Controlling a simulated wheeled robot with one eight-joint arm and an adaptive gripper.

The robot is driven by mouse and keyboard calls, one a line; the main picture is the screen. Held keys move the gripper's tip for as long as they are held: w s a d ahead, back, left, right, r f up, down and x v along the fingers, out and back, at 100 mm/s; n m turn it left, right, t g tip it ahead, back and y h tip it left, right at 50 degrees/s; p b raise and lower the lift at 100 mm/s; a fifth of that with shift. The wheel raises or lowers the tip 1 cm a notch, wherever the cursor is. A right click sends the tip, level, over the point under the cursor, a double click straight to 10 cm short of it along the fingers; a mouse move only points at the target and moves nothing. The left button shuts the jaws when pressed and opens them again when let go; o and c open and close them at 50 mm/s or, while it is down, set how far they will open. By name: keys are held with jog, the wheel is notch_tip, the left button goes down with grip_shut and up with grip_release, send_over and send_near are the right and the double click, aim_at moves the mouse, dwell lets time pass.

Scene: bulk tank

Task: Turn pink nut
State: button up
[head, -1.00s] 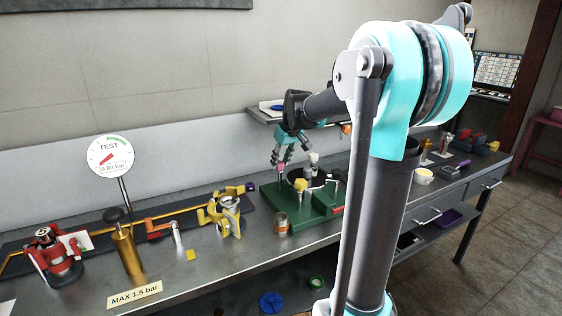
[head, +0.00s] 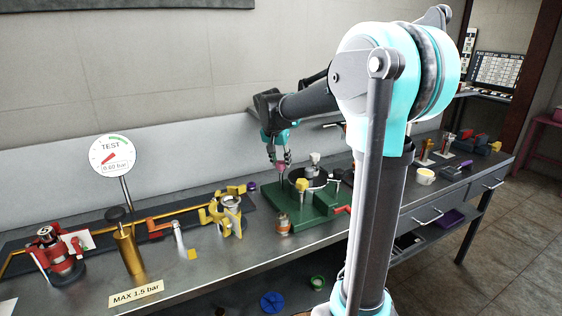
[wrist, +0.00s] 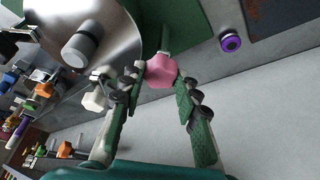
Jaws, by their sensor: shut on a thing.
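The pink nut (wrist: 161,71) sits between the two fingertips of my gripper (wrist: 162,76) in the wrist view, at the edge of the green fixture. In the head view the pink nut (head: 282,168) shows small, just under my gripper (head: 279,160). My gripper is shut on the nut, with the fingers pointing down. A yellow knob (head: 302,186) is at the fixture's front. The nut's thread is mostly hidden.
A small jar (head: 283,226) stands in front of the fixture. A yellow clamp (head: 228,215) and a brass cylinder (head: 127,250) are to the left. A purple ring (wrist: 230,42) lies beside the fixture. A gauge (head: 112,157) stands far left. A red handle (head: 342,209) projects at the fixture's right.

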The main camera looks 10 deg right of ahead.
jog(key=m+h, duration=0.1)
jog(key=m, duration=0.2)
jog(key=shift+w+a+g, duration=0.1)
jog(key=shift+g, duration=0.3)
jog(key=shift+m, duration=0.5)
jog(key=o, duration=1.1)
jog(key=shift+o, duration=0.2)
jog(key=v, duration=1.2)
jog(key=shift+w+a, duration=0.1)
jog(key=shift+w, duration=0.05)
